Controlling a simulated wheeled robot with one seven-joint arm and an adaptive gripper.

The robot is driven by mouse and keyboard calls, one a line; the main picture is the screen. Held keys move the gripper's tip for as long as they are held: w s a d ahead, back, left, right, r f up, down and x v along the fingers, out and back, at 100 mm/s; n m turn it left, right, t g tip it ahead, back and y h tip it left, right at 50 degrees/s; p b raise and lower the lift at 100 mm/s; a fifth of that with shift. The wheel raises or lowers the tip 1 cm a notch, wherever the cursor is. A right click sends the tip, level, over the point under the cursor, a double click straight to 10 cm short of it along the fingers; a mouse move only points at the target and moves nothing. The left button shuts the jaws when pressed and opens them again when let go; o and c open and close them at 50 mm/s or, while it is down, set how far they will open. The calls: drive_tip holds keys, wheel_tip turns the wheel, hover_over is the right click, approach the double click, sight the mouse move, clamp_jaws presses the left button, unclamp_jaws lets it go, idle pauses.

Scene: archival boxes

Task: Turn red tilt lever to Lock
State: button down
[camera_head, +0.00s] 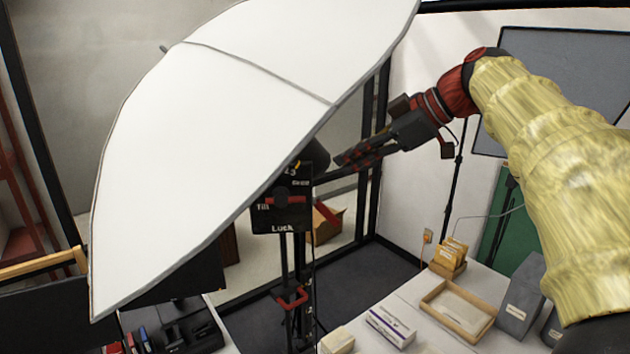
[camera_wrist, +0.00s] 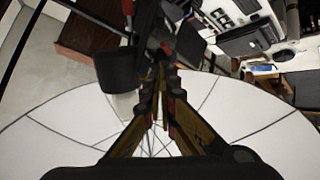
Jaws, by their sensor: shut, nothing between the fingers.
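A black panel (camera_head: 268,222) with white lettering hangs on a stand beside the white umbrella. "Tilt" reads at its left and "Lock" at its bottom; the upper lettering is hard to read. A red lever (camera_head: 283,200) lies roughly level across the panel's middle, small in the picture. My gripper (camera_head: 338,167) comes in from the right. It is shut and empty, with its tips right of and above the panel, apart from the lever in the head view. In the wrist view my gripper's fingers (camera_wrist: 163,78) meet in front of dark stand parts; I cannot make out the lever there surely.
The large white umbrella (camera_head: 220,110) fills the left and passes close to the panel. A red clamp handle (camera_head: 292,298) sits lower on the stand. A white table with a wooden tray (camera_head: 458,307) and boxes (camera_head: 391,326) stands at lower right.

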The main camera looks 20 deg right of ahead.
drive_tip(key=n, duration=0.2)
drive_tip(key=s+a+r+n+y, duration=0.1)
drive_tip(key=n, duration=0.1)
drive_tip(key=a+r+n, duration=0.1)
drive_tip(key=n, duration=0.1)
drive_tip(key=shift+s+a+r+g, duration=0.15)
drive_tip(key=shift+s+g, duration=0.15)
drive_tip(key=shift+s, duration=0.1)
drive_tip(key=p, duration=0.1)
approach(285, 197)
drive_tip(key=a+r, duration=0.1)
drive_tip(key=a, duration=0.2)
drive_tip(key=shift+w+d+f+p, duration=0.1)
drive_tip(key=shift+w+f+p, duration=0.1)
drive_tip(key=shift+w+f, duration=0.3)
drive_tip(key=shift+w+f+p, duration=0.25)
drive_tip(key=shift+w+f, duration=0.05)
drive_tip(key=shift+f, duration=0.45)
drive_tip(key=shift+w+d+f+p, duration=0.1)
drive_tip(key=shift+w+f+p, duration=0.1)
drive_tip(key=shift+w+f, duration=0.3)
drive_tip(key=shift+s+f+y+b, duration=0.1)
drive_tip(key=shift+f+y+b, duration=0.2)
drive_tip(key=shift+b, duration=0.1)
